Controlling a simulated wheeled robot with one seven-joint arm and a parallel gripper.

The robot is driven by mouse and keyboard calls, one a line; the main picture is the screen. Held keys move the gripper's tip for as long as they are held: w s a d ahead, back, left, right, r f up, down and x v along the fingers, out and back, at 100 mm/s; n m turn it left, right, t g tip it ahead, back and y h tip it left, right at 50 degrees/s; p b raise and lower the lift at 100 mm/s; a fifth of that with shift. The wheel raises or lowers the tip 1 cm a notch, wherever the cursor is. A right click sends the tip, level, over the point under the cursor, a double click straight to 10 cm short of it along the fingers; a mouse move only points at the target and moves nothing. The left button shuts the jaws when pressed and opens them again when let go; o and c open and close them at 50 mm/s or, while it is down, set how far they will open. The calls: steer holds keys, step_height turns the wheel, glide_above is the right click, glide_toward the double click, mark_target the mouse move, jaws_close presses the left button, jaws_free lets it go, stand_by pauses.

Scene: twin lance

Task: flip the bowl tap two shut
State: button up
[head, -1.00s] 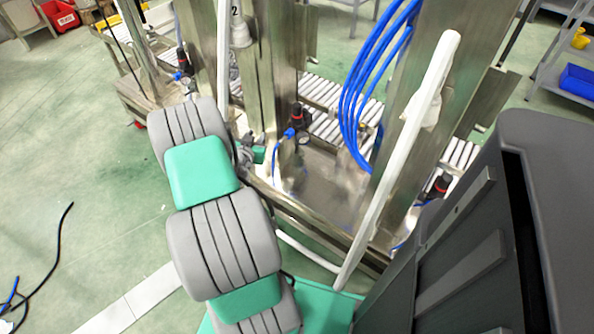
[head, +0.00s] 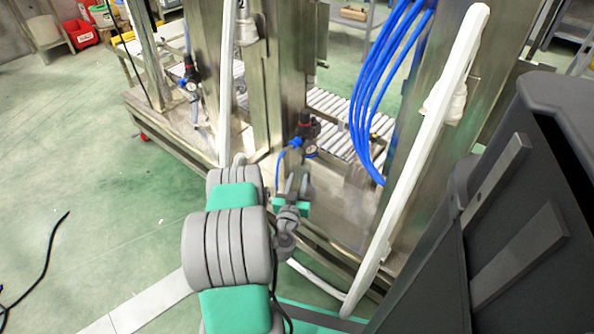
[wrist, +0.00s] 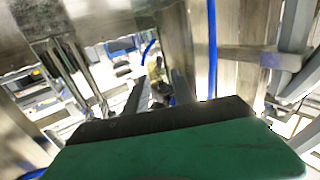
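A steel post in the head view carries the mark "2" near its top, with a white fitting (head: 247,28) and a white pipe beside it. Lower on this post is a dark regulator with a red part (head: 307,127) and a small blue fitting (head: 296,142). I cannot tell for sure which part is the bowl tap. My gripper (head: 298,182) is just below and in front of this regulator, partly hidden by my arm. In the wrist view its two grey fingers (wrist: 158,92) stand apart, with small dark fittings beyond them. I see nothing held.
Blue hoses (head: 372,95) hang at the right of the post. A long white pipe (head: 415,160) slants down in front of the right post. A roller conveyor (head: 338,112) runs behind. Green floor (head: 90,170) is open at the left.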

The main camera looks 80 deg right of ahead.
mark_target(303, 157)
steer(key=d+p, duration=0.1)
steer(key=d, duration=0.5)
steer(key=shift+w+d, duration=0.2)
steer(key=shift+w, duration=0.15)
jaws_close()
